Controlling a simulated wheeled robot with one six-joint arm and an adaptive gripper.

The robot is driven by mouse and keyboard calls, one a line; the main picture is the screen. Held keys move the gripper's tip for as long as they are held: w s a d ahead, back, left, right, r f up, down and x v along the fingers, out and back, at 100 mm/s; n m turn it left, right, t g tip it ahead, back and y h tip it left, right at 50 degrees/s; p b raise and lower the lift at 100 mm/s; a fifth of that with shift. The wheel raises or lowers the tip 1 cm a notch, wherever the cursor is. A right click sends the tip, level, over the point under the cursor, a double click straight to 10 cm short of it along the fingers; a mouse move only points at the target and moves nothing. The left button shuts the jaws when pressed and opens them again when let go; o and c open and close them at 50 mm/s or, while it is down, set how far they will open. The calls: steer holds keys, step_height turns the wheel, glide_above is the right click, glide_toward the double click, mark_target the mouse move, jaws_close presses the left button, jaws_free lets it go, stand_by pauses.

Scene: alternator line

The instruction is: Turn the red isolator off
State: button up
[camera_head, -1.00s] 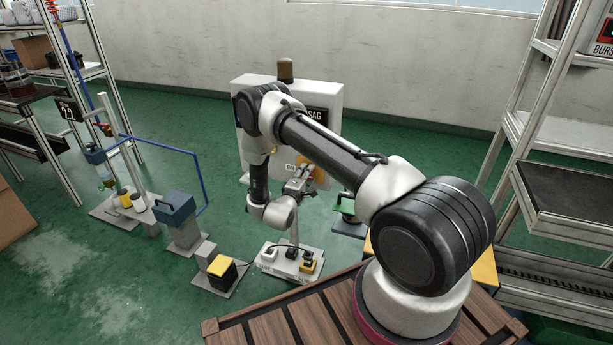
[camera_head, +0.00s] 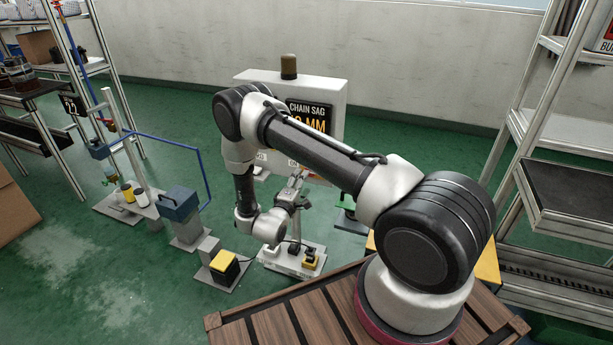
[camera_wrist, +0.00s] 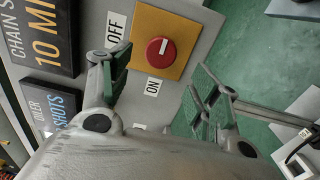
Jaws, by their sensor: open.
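The red isolator (camera_wrist: 160,50) is a round red knob with a short white mark, on a yellow-orange plate (camera_wrist: 184,30) on the grey panel. An OFF label (camera_wrist: 116,27) is to its left and an ON label (camera_wrist: 153,87) is below it in the wrist view. My gripper (camera_wrist: 161,70) is open and empty, its fingers spread on either side below the knob in that picture, apart from it. In the head view my gripper (camera_head: 297,186) is in front of the cabinet (camera_head: 338,95), and my arm hides the knob.
A CHAIN SAG display (camera_head: 309,113) is on the cabinet, with a brown beacon (camera_head: 288,67) on top. A base with small switches (camera_head: 293,262) stands below my gripper. A yellow-topped box (camera_head: 224,265) and a blue unit (camera_head: 178,204) stand to the left.

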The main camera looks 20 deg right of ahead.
steer(key=v, duration=0.3)
steer(key=shift+s+a, duration=0.3)
